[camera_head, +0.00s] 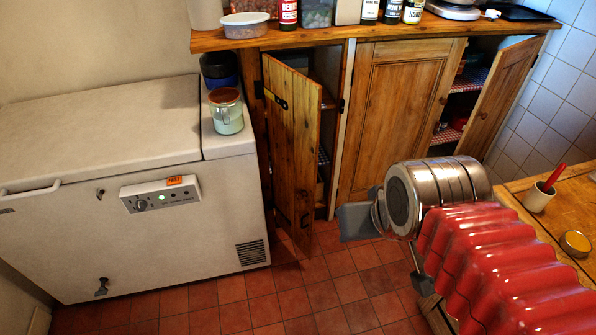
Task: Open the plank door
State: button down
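My gripper (360,221) is in front and to the right of this door, at the end of my silver wrist and red-sleeved arm. A grey finger part points left and appears apart from the door. My wrist hides part of the gripper, so I cannot see the gap between the fingers.
A white chest freezer (130,170) with a glass jar (226,112) on it stands close on the left. A panelled middle door (395,110) looks shut; a right door (496,95) is open. A wooden table (565,215) is at right. Tiled floor (320,290) is clear in front.

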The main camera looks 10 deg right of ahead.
aim_at(293, 99)
jog(key=u, duration=0.5)
jog(key=i, duration=0.9)
jog(key=u, duration=0.3)
